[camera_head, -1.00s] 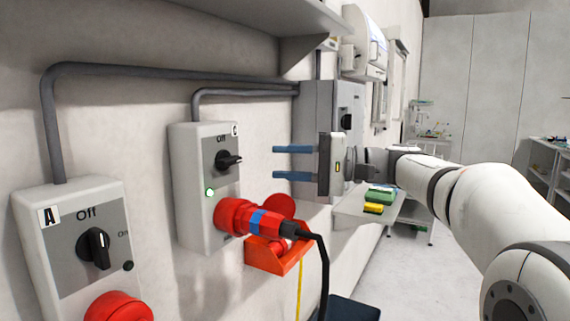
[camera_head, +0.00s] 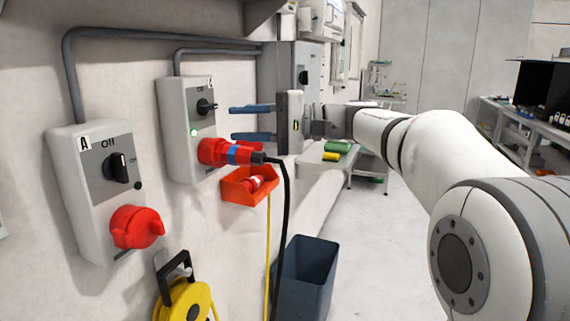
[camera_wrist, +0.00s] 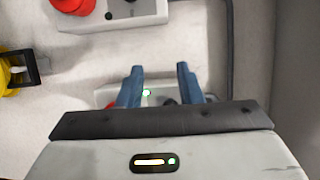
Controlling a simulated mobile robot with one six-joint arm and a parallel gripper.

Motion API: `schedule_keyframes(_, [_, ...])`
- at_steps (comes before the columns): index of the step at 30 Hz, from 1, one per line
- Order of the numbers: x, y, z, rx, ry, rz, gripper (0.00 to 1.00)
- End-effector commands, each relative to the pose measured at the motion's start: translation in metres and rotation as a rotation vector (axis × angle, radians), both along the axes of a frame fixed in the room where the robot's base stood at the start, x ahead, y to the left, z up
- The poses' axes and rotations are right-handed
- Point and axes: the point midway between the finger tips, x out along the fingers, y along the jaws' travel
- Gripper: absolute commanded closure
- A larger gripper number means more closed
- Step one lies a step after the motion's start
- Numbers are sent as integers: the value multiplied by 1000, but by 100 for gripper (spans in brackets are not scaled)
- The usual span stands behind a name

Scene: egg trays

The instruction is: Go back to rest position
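My gripper (camera_head: 233,123) is open and empty, its two blue fingers apart and pointing left toward the wall in the head view. It is in front of and to the right of switch box C (camera_head: 176,140). In the wrist view, the fingers (camera_wrist: 160,69) also stand apart with nothing between them, and box C is partly hidden behind them. Box C has a black knob (camera_head: 206,106), a lit green lamp (camera_head: 194,133) and a red plug (camera_head: 222,152) with a black cable in its socket.
Switch box A (camera_head: 86,215) is on the wall at left, with a red socket cover (camera_head: 136,228). An orange bin (camera_head: 247,187), a yellow cable reel (camera_head: 183,300) and a dark waste bin (camera_head: 306,270) are below. A grey cabinet (camera_head: 275,75) is behind the gripper. The floor at right is clear.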

Motion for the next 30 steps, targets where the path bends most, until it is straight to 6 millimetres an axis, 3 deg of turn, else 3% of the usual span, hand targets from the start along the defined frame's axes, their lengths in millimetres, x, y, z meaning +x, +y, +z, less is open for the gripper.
schedule_keyframes(8, [-20, -10, -41, -204, 37, -65, 67])
schedule_keyframes(17, [-61, -43, -115, -547, 64, -147, 67])
schedule_keyframes(20, [-87, -69, -151, -731, 58, -179, 67])
schedule_keyframes(24, [-133, -121, -205, -1035, 13, -207, 67])
schedule_keyframes(30, [-187, -188, -256, -1379, -103, -191, 67])
